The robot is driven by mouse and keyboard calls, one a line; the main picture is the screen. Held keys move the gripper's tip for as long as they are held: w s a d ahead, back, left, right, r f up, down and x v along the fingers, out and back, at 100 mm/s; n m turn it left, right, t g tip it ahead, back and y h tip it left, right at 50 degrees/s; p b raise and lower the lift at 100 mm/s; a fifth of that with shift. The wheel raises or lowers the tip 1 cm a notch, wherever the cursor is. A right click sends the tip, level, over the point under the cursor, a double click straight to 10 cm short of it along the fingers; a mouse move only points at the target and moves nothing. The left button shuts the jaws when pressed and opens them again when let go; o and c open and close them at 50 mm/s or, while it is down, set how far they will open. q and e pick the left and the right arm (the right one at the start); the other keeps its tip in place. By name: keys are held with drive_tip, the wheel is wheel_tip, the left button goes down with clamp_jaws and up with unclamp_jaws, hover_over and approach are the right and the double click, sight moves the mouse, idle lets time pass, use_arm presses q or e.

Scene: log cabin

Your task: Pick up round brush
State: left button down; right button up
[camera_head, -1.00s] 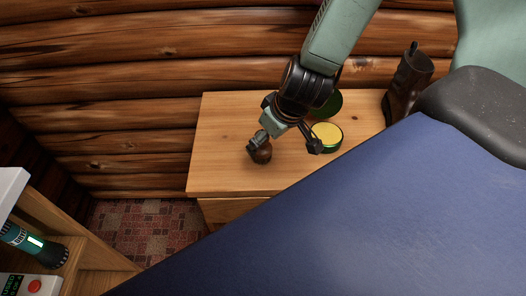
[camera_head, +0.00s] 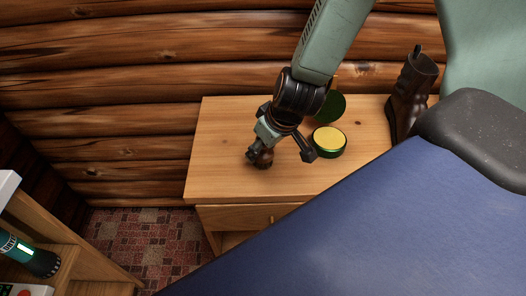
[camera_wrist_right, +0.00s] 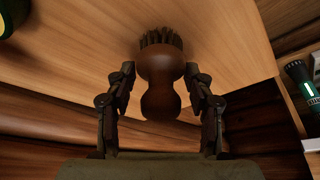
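The round brush, with a brown rounded wooden handle and dark bristles, stands on the wooden bedside table (camera_head: 222,150). In the head view the round brush (camera_head: 265,160) is partly hidden by a finger of my right gripper (camera_head: 280,154). In the right wrist view the brush (camera_wrist_right: 161,73) lies between the two fingers of my right gripper (camera_wrist_right: 160,88), bristles pointing away. The fingers are spread on either side of its wider part, with narrow gaps, so the gripper looks open. My left gripper is not in view.
An open round tin (camera_head: 328,140) with yellow contents and its green lid (camera_head: 330,106) are right of the gripper. A brown boot (camera_head: 411,95) stands at the table's right. A flashlight (camera_head: 28,256) rests on a shelf at left.

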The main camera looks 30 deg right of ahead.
drive_tip(key=shift+r, duration=0.1)
drive_tip(key=c, duration=0.7)
drive_tip(key=shift+r, duration=0.1)
wheel_tip(320, 180, up, 10)
drive_tip(key=p, duration=0.8)
